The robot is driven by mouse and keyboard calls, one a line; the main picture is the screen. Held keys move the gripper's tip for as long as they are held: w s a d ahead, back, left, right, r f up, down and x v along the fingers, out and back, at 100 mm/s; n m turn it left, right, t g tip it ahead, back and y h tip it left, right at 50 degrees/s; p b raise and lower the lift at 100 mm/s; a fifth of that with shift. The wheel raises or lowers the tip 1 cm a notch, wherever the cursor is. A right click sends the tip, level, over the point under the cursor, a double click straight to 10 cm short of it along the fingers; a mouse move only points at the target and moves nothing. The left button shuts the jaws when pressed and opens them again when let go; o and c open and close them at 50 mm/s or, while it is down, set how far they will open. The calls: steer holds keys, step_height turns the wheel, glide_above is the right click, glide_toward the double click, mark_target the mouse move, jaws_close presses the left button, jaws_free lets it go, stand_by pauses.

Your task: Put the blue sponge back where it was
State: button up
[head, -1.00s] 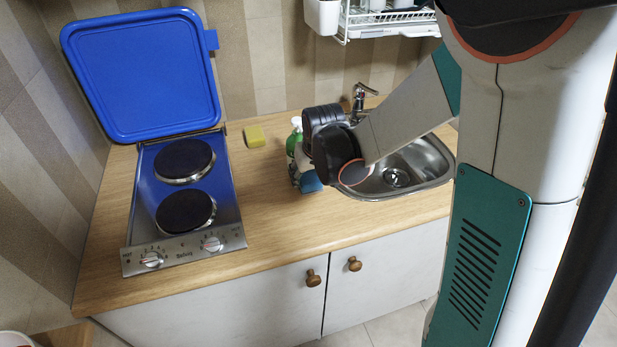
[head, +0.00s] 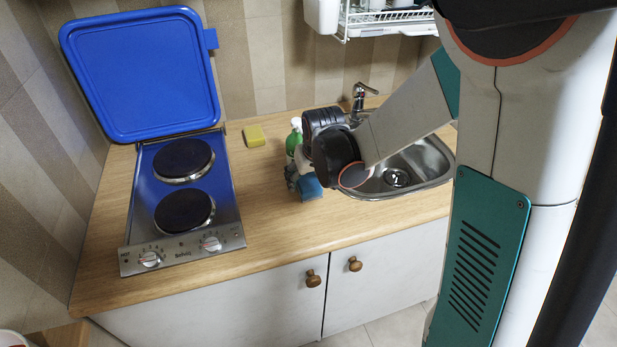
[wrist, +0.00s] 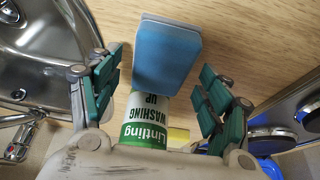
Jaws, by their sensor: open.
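The blue sponge (head: 309,187) is at the front of the green and white washing-up bottle (head: 295,136), left of the sink. In the wrist view the sponge (wrist: 168,50) lies between my fingers' reach, with the bottle's label (wrist: 146,120) just below it in the picture. My gripper (wrist: 160,88) is open, with one finger on each side and a gap to the sponge on both sides. In the head view my wrist hides part of the bottle and most of the gripper. I cannot tell whether sponge and bottle touch.
The sink (head: 425,160) and its tap (head: 360,95) are close on the right. A yellow sponge (head: 254,136) lies near the wall. The two-plate hob (head: 225,232) is at left with its blue lid (head: 140,75) raised.

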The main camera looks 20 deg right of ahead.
steer(key=shift+r, duration=0.1)
steer(key=shift+r+p, duration=0.25)
steer(key=shift+p, duration=0.1)
steer(key=p+v, duration=0.4)
steer(key=v, duration=0.7)
steer(key=s+r+t, duration=0.1)
steer(key=s+r, duration=0.3)
steer(key=s, duration=0.5)
steer(key=s+r+t, duration=0.1)
steer(key=s+r, duration=0.4)
steer(key=s, duration=0.4)
steer(key=shift+s+r+t, duration=0.2)
steer(key=shift+s+t, duration=0.1)
steer(key=shift+s, duration=0.05)
steer(key=shift+f, duration=0.1)
steer(key=shift+f+b, duration=0.45)
steer(key=shift+f, duration=0.15)
